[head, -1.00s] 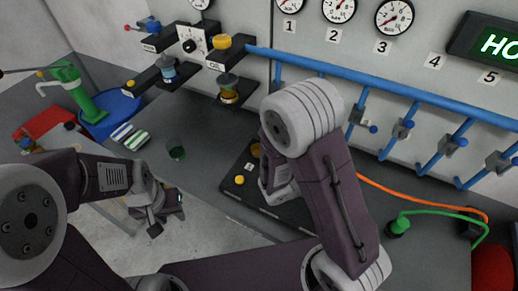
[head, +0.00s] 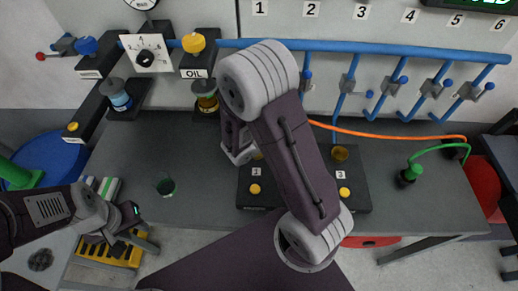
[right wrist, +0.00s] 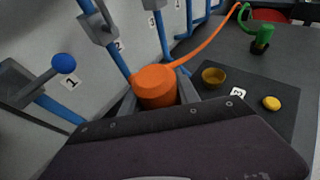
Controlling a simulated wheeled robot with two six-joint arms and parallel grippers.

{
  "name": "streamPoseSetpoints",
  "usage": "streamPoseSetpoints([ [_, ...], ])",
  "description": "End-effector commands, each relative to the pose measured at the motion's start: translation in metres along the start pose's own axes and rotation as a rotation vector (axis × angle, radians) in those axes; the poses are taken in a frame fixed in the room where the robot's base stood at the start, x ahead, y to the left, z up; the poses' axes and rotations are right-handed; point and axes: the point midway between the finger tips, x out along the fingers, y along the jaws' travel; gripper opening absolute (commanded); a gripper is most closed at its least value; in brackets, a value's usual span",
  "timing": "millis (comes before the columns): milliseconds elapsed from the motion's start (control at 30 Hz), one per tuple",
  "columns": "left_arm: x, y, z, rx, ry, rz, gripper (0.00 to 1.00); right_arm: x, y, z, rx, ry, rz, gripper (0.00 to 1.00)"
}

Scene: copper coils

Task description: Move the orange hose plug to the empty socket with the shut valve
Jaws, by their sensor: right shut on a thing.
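The orange hose plug (right wrist: 155,86) is between the fingers of my right gripper (right wrist: 160,98) in the right wrist view; the gripper is shut on it. In the head view my right arm hides the plug and fingertips; the orange hose (head: 390,134) runs right from behind the arm. A blue pipe (head: 400,49) on the wall carries several angled drop pipes with grey valves and blue handles, such as one valve (head: 347,84) and another (head: 430,88). Near the plug, valve 1 (right wrist: 20,85) has a blue knob; valve 2 (right wrist: 98,28) is closer. My left gripper (head: 130,248) looks open and empty, low at left.
A black base (head: 360,180) with yellow buttons and a brass cup (head: 340,153) is on the bench. A green plug (head: 408,175) with a green hose stands to the right.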

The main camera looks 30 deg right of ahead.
Motion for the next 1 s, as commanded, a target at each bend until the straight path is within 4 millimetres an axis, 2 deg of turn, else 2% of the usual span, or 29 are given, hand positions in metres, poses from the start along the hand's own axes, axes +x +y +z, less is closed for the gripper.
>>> streamPoseSetpoints([
  [200, -0.005, 0.0, -0.001, 0.0, 0.0, 0.0, 0.36, -0.025, 0.047, -0.051, -0.004, -0.001, 0.006, 0.0],
  [400, -0.007, 0.0, -0.001, 0.0, 0.0, 0.0, 0.36, -0.038, 0.07, -0.078, -0.001, 0.0, 0.002, 0.0],
  [567, -0.006, 0.0, -0.001, 0.0, 0.0, 0.0, 0.36, -0.04, 0.073, -0.082, -0.001, 0.0, 0.002, 0.0],
  [800, -0.007, 0.0, -0.001, 0.0, 0.0, 0.0, 0.36, -0.025, 0.072, -0.116, -0.003, -0.001, 0.0, 0.0],
  [1000, -0.006, 0.0, -0.001, 0.0, 0.0, 0.0, 0.36, -0.024, 0.073, -0.118, 0.0, -0.001, 0.002, 0.0],
])
